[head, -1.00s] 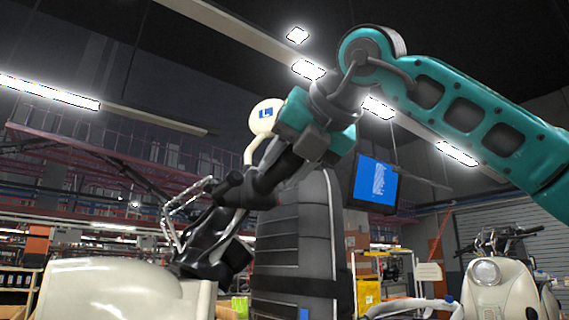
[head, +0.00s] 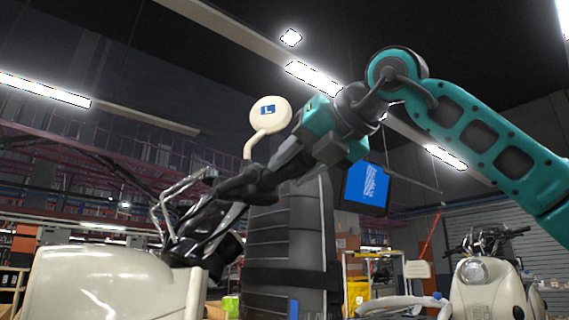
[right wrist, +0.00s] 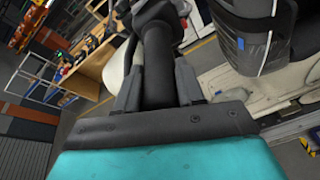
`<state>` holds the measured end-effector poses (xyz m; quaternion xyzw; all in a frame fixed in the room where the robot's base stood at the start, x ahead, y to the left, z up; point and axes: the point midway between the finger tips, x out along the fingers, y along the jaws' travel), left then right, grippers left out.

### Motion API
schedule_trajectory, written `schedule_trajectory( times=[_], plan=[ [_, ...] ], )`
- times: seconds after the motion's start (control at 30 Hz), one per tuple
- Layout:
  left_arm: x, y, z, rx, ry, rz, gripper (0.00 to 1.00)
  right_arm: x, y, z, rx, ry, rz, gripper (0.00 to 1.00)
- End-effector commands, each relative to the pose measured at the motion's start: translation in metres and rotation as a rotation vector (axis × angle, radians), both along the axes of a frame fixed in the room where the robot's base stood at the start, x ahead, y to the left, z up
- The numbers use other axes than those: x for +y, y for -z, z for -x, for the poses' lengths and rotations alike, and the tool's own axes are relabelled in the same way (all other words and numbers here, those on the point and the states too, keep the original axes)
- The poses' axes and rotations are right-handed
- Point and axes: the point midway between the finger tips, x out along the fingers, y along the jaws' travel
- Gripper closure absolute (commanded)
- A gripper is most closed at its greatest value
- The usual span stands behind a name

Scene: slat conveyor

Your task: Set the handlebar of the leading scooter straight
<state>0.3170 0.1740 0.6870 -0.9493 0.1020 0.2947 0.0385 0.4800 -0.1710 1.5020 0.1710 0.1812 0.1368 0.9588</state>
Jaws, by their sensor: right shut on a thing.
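The leading scooter's cream body (head: 105,285) stands at the lower left of the head view. Its black handlebar assembly (head: 205,232) with chrome bars rises above it and looks turned and tilted. A cream round mirror (head: 268,113) with a blue L label stands on a bent stalk. My right gripper (head: 264,180) is shut on the handlebar's black grip. In the right wrist view the grip (right wrist: 157,62) lies between the two fingers of my right gripper (right wrist: 158,82). My fingers and wrist partly hide the grip in the head view. My left gripper is not in view.
A dark ribbed upright form (head: 285,250) stands just behind the gripper. A second cream scooter (head: 487,282) stands at the right. A blue screen (head: 366,187) hangs behind my right wrist. The wrist view shows a wooden shelf (right wrist: 98,68) at the left.

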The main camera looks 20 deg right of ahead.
Motion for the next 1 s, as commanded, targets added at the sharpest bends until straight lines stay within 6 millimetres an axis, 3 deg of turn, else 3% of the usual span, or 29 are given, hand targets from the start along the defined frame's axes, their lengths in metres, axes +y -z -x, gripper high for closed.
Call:
schedule_trajectory(
  times=[0.37, 1.0],
  plan=[
    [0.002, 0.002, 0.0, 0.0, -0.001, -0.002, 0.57, -0.004, 0.006, -0.002, 0.011, 0.0, 0.002, 0.94],
    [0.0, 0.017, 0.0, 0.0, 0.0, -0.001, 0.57, -0.035, 0.023, -0.01, -0.04, -0.104, -0.015, 0.94]
  ],
)
